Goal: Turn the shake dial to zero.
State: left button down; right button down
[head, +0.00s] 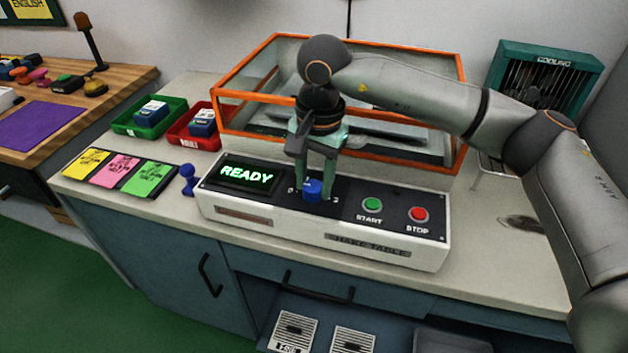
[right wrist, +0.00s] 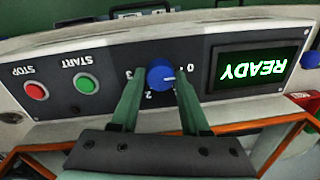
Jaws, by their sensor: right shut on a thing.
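The shake dial is a blue knob (head: 313,189) on the dark front panel of the white shake table console (head: 300,225). My right gripper (head: 314,192) points down from above and is shut on the dial, one finger on each side. In the right wrist view the panel appears upside down, with the dial (right wrist: 160,75) between the fingers (right wrist: 158,92). Its white mark points right, toward the finger beside the 0. The digits 0, 2 and 3 can be read; the 1 is mostly hidden by that finger. My left gripper is not in view.
The lit READY display (head: 247,175) is left of the dial; the green START (head: 373,204) and red STOP (head: 419,214) buttons are right. An orange-framed clear enclosure (head: 240,105) stands behind. A small blue object (head: 188,180), green tray (head: 127,128) and red tray (head: 186,141) are left.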

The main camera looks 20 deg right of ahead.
aim_at(318, 188)
jog(key=shift+r, duration=0.15)
jog(key=c, duration=0.8)
grip_release()
jog(key=shift+o, duration=0.6)
notch_tip(318, 188, up, 12)
jog(key=p, duration=0.1)
jog(key=shift+s+d+r, duration=0.2)
jog(key=shift+s+d, duration=0.05)
